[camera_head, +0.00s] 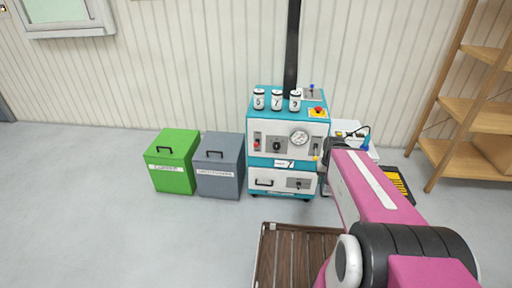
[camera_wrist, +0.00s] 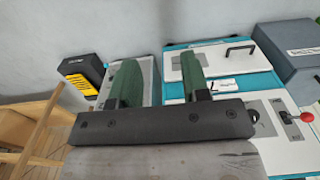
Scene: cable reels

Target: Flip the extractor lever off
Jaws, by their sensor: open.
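A teal and white machine (camera_head: 287,165) stands against the wall. A red-knobbed lever (camera_head: 256,144) is on the left of its front panel and also shows at right in the wrist view (camera_wrist: 306,117). A blue-tipped lever (camera_head: 311,87) stands on top of the machine, and a yellow-tipped one (camera_head: 315,158) is at the front panel's right edge. I cannot read which is the extractor lever. My gripper (camera_wrist: 160,80) is open, its green fingers apart with nothing visible gripped, close to the machine's right side. My arm hides part of that side in the head view.
Green (camera_head: 174,162) and grey (camera_head: 220,165) bins stand left of the machine. Several numbered cans (camera_head: 277,100) sit on top. A brown slatted pallet (camera_head: 290,255) lies in front. A wooden shelf (camera_head: 475,115) stands at right. Floor at left is clear.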

